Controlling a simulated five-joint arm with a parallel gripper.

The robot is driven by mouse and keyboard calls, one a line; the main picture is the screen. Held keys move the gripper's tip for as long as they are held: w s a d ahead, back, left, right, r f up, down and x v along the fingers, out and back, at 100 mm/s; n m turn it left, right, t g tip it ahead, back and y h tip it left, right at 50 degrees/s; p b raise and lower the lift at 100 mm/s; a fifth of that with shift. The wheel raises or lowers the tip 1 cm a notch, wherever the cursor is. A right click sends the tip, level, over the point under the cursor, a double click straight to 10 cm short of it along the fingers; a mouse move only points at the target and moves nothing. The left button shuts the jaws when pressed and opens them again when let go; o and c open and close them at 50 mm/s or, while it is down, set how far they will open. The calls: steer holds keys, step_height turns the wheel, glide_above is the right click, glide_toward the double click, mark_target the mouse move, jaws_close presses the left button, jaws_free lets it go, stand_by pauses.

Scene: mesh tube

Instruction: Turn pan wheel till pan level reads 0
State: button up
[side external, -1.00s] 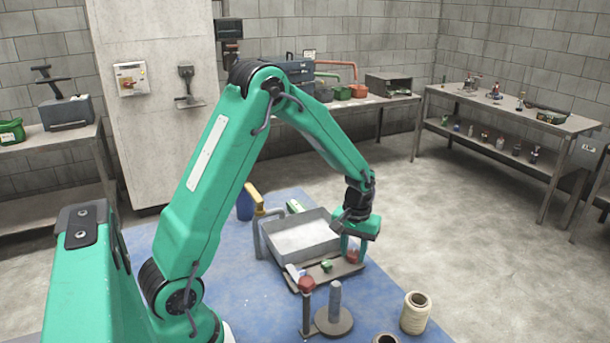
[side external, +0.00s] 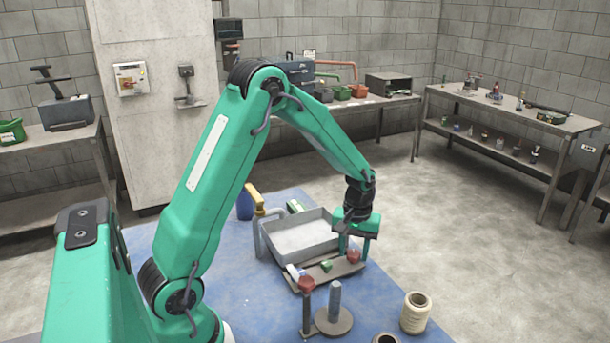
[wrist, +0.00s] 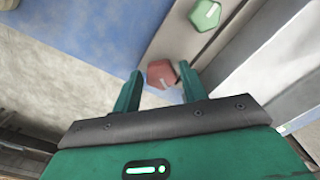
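A red six-sided wheel (side external: 353,256) sits at the right end of the grey plate in front of the pan; it also shows in the wrist view (wrist: 160,75) with a pale mark on its lower right. My gripper (side external: 355,250) points down over this wheel. In the wrist view its two fingers (wrist: 160,70) stand apart, one on each side of the wheel, with small gaps visible. The shallow grey pan (side external: 268,247) holds pale material. A green six-sided knob (side external: 327,266) and another red knob (side external: 306,284) are further left on the plate. I cannot read any pan level.
A grey post on a round base (side external: 334,318), a dark post (side external: 306,318) and a cream spool (side external: 415,314) stand in front of the plate. A yellow-and-blue object (side external: 246,202) stands behind the pan at left. Blue mat (side external: 240,275) is bare at left.

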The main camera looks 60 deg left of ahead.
mark_target(353, 256)
steer(key=shift+r, duration=3.9)
steer(key=s+d+r+m+t, duration=0.3)
steer(key=s+d+r+m, duration=0.15)
steer(key=s+r, duration=0.45)
steer(key=s+d+r+m+t, duration=0.1)
steer(key=s+d+r+m, duration=0.1)
steer(key=s, duration=0.3)
steer(key=s+d+r+m+t, duration=0.1)
steer(key=s+d+r+m, duration=0.1)
steer(key=s, duration=0.4)
steer(key=shift+d+t, duration=0.3)
steer(key=shift+d, duration=0.2)
steer(key=shift+m, duration=0.25)
